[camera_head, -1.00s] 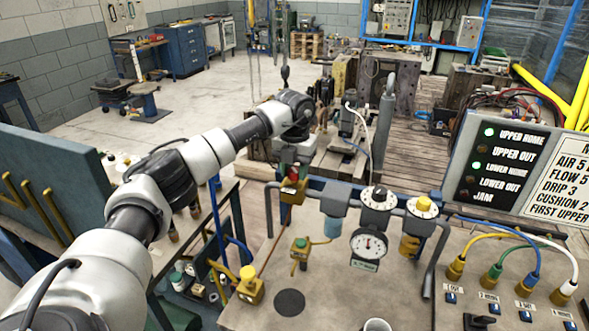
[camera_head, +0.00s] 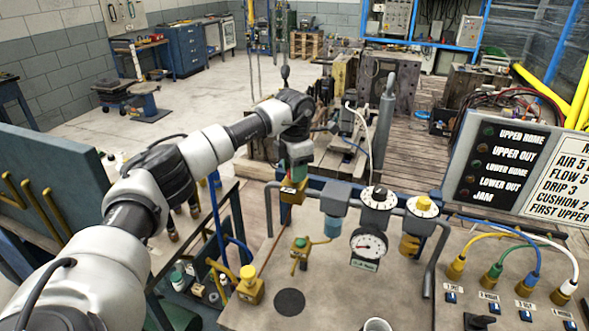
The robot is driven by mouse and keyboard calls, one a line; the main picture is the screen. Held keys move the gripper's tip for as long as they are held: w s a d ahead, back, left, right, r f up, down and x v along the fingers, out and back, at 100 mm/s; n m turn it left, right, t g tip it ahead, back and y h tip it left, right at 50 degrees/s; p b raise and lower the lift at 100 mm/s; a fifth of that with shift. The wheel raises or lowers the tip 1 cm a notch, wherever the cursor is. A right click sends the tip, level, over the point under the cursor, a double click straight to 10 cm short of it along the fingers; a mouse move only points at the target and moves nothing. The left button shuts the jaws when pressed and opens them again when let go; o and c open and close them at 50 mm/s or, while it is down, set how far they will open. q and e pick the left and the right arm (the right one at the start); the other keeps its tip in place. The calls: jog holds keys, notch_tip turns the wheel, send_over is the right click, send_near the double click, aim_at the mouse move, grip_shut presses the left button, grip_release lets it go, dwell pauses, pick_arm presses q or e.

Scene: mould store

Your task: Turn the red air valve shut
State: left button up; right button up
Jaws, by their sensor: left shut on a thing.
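The red air valve (camera_head: 292,191) sits at the left end of the air line on the bench panel. Its brass body shows, with a little red at the top; most of its handle is hidden by the gripper. My left gripper (camera_head: 299,168) reaches down onto the valve from above and behind and is shut on its handle. The fingertips are small and partly hidden here. The round pressure gauge (camera_head: 369,244) stands right of the valve, its needle toward the left-hand low side. My right gripper is not in view.
Right of the valve stand a grey-blue filter (camera_head: 334,207), a black-and-white dial (camera_head: 378,198) and a yellow-topped unit (camera_head: 422,211). Smaller yellow-knobbed (camera_head: 249,286) and green-knobbed (camera_head: 300,250) valves sit in front. The indicator board (camera_head: 505,165) shows no lit lamps.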

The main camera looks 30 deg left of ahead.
pick_arm(q)
jog(key=shift+r, duration=0.1)
dwell(0.3)
jog(key=o, duration=0.9)
notch_tip(320, 180, up, 11)
jog(key=shift+f+b, duration=0.15)
jog(key=shift+b, duration=1.1)
